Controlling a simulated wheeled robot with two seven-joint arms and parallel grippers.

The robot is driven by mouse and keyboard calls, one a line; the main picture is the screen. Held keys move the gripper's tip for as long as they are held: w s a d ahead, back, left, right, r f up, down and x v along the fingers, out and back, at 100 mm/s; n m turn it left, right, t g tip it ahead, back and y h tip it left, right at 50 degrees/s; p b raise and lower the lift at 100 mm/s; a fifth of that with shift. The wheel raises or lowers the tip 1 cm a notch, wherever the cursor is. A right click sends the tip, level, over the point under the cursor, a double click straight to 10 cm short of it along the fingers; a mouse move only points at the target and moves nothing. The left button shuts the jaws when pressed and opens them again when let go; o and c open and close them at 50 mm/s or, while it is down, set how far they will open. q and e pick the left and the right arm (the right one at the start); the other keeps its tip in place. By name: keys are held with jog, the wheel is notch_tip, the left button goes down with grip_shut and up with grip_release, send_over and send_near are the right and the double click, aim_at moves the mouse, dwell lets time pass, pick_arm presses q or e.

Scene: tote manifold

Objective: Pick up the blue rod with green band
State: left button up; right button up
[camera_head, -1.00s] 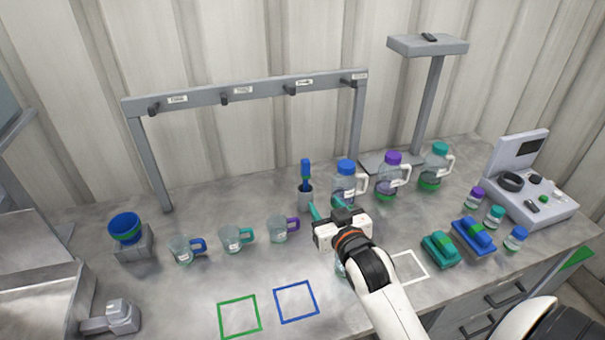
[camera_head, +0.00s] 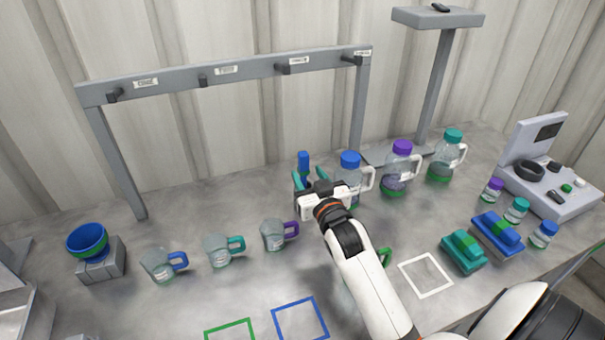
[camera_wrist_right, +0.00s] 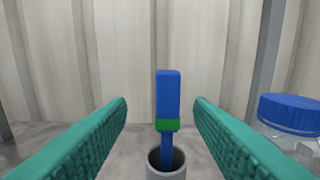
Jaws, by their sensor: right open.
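The blue rod with a green band (camera_wrist_right: 168,98) stands upright in a small grey cup (camera_wrist_right: 153,170) in the right wrist view. In the head view the top of the blue rod (camera_head: 303,165) shows just beyond my right gripper (camera_head: 310,180), which hides its lower part and the cup. My right gripper is open, and its two teal fingers (camera_wrist_right: 160,125) stand on either side of the rod, with a gap on each side. It does not touch the rod. My left gripper is not in view.
A blue-capped jug (camera_head: 350,170) stands close to the right of the gripper. Several handled cups, among them a purple-handled one (camera_head: 277,234), stand to the left. A grey hook rack (camera_head: 225,75) stands behind.

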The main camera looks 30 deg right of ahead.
jog(key=x, duration=0.2)
jog(key=shift+w+d, duration=0.1)
jog(key=shift+w, duration=0.3)
jog(key=x, duration=0.1)
jog(key=p+x, duration=0.2)
jog(key=x, duration=0.1)
jog(key=shift+d+r, duration=0.35)
jog(key=shift+w+d+f, duration=0.1)
jog(key=shift+w+f, duration=0.05)
jog(key=shift+w, duration=0.35)
grip_shut()
notch_tip(320, 180, up, 14)
jog(key=p, duration=0.4)
send_over(305, 163)
jog(key=w, duration=0.3)
jog(key=shift+d+b, duration=0.3)
jog(key=shift+d, duration=0.05)
